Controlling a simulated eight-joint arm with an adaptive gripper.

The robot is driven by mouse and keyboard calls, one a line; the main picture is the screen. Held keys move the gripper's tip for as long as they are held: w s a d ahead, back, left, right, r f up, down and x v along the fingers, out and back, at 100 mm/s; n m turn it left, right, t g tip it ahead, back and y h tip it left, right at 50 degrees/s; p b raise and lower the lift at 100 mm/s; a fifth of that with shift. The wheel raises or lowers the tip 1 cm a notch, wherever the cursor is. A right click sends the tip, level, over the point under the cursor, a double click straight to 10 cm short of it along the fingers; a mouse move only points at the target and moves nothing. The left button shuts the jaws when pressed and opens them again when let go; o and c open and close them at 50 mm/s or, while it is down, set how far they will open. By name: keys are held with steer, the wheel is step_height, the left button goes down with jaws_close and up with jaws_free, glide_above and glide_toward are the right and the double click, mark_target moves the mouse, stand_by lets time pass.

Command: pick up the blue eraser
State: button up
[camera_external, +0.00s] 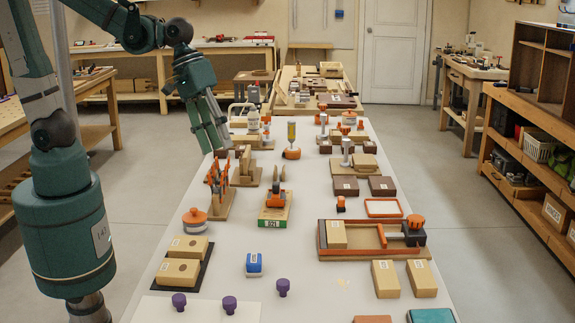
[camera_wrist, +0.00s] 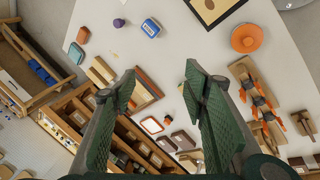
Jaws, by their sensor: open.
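The blue eraser (camera_external: 254,264) is a small blue block with a white label, lying on the white bench top (camera_external: 330,290) near the front middle in the external view. In the wrist view the blue eraser (camera_wrist: 150,28) lies at the upper middle, beyond and above the gap between my fingertips. My gripper (camera_external: 222,138) is open and empty, raised over the left side of the bench, farther back than the eraser. In the wrist view my gripper (camera_wrist: 160,85) shows two green fingers spread wide with nothing between them but the view below.
Purple knobs (camera_external: 229,304) stand in front of the eraser. Wooden blocks on a dark tray (camera_external: 198,276) and an orange-lidded jar (camera_external: 194,220) are to its left. Bench around the eraser is clear.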

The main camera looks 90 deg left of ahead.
steer(key=w+d+f+n+g+h+b, duration=0.1)
steer(key=w+d+f+n, duration=0.15)
steer(key=f, duration=0.25)
steer(key=w+d+f+n+g+b, duration=0.1)
steer(key=w+d+f+n+b, duration=0.1)
steer(key=w+f+n, duration=0.3)
steer(key=n+g+h+b, duration=0.2)
glide_toward(254, 257)
steer(key=x, duration=0.2)
steer(key=shift+d+f, duration=0.15)
steer(key=shift+d, duration=0.15)
steer(key=shift+y, duration=0.3)
steer(key=shift+x, duration=1.25)
steer(key=shift+f, duration=0.1)
steer(key=shift+b+x, duration=0.85)
steer(key=shift+x, duration=1.65)
